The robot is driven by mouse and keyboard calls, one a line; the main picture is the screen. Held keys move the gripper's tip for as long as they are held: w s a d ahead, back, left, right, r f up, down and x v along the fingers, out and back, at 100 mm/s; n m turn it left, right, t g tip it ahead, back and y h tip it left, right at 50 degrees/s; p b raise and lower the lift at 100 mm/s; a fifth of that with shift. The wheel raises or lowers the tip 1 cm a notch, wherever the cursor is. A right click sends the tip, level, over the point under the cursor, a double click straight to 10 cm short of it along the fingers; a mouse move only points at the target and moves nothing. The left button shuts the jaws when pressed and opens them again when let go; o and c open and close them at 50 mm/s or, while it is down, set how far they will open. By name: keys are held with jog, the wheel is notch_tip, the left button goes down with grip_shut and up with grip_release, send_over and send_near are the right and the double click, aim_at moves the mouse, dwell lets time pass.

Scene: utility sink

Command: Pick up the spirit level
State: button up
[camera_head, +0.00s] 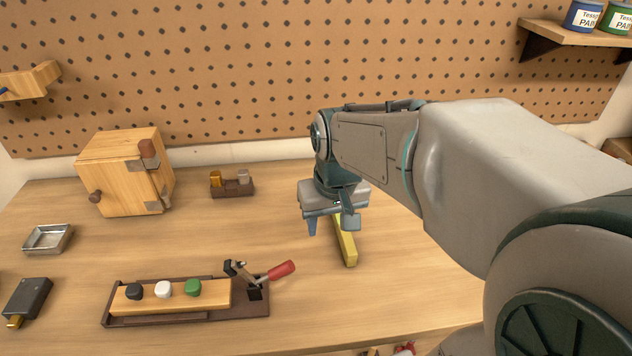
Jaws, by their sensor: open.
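The spirit level is a yellow bar (346,246) lying on the wooden workbench, right of the picture's middle, with its long side running away from me. Its far part is hidden by my gripper. My gripper (331,226) is open and points down over the far part of the bar. One finger shows left of the bar and the other in front of it or at its right. I cannot tell whether the fingers touch the bar or how high they are above the bench.
A brown tray with knobs and a red-handled lever (282,270) lies front left. A small wooden cabinet (118,172), a brown holder (232,189), a metal dish (48,239) and a dark block (28,300) stand further left. A pegboard (260,70) closes the back.

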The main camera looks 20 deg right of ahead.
jog(key=w+d+f+m+g+p, duration=0.1)
jog(key=w+d+g+p, duration=0.1)
jog(key=w+d, duration=0.75)
jog(key=f, duration=0.3)
jog(key=w+a+f, duration=0.1)
jog(key=f, duration=0.5)
jog(key=shift+w+a, duration=0.2)
jog(key=shift+a, duration=0.15)
jog(key=shift+w+f+p, duration=0.2)
jog(key=shift+f+p, duration=0.15)
jog(key=shift+f, duration=2.1)
grip_shut()
